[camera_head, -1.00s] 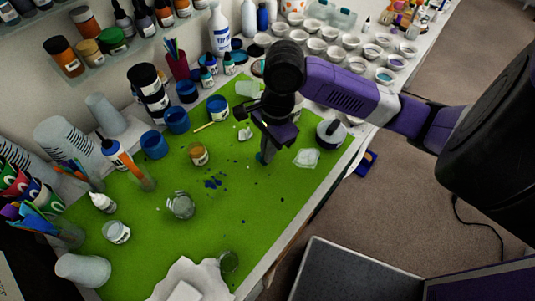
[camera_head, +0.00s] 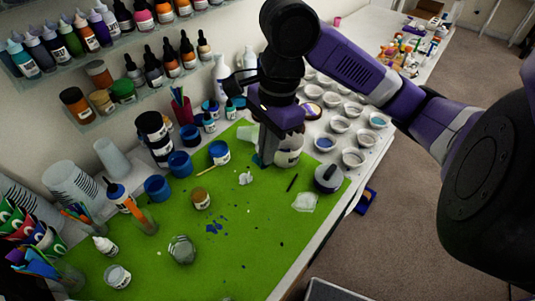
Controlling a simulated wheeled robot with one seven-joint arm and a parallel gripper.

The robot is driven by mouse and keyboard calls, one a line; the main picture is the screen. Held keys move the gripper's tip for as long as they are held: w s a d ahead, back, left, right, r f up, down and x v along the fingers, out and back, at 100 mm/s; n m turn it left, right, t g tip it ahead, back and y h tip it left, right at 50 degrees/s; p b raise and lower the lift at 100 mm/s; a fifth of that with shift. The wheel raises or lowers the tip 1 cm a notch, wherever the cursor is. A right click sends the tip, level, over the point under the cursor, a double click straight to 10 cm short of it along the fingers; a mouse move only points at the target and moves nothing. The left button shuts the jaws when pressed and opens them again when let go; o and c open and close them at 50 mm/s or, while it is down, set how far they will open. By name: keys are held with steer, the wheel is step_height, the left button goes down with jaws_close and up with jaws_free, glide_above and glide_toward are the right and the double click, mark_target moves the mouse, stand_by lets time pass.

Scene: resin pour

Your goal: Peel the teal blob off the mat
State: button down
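The green mat (camera_head: 150,222) covers the near part of the table. My gripper (camera_head: 262,162) points down over the mat's far part, in front of a jar. A small teal patch, the teal blob (camera_head: 257,161), shows at its fingertips. The gripper looks shut on it. The fingers hide most of the blob, and its height above the mat is hard to judge.
A grey-lidded pot (camera_head: 328,178) stands to the right. Blue jars (camera_head: 180,164) line the left. Blue spots (camera_head: 214,228) dot the open middle of the mat.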

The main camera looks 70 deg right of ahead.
steer(key=shift+w+d+r+p, duration=0.15)
steer(key=shift+w+r+p, duration=0.05)
steer(key=shift+r+p, duration=0.4)
steer(key=shift+w+d+r+p, duration=0.1)
steer(key=shift+w+r+p, duration=0.1)
steer(key=shift+r+p, duration=0.4)
steer(key=shift+w+d+r+p, duration=0.2)
steer(key=shift+r+p, duration=0.1)
steer(key=shift+r, duration=0.3)
steer(key=shift+w+d+r+p, duration=0.1)
steer(key=shift+w+r+p, duration=0.15)
steer(key=shift+r, duration=0.3)
steer(key=shift+r, duration=2)
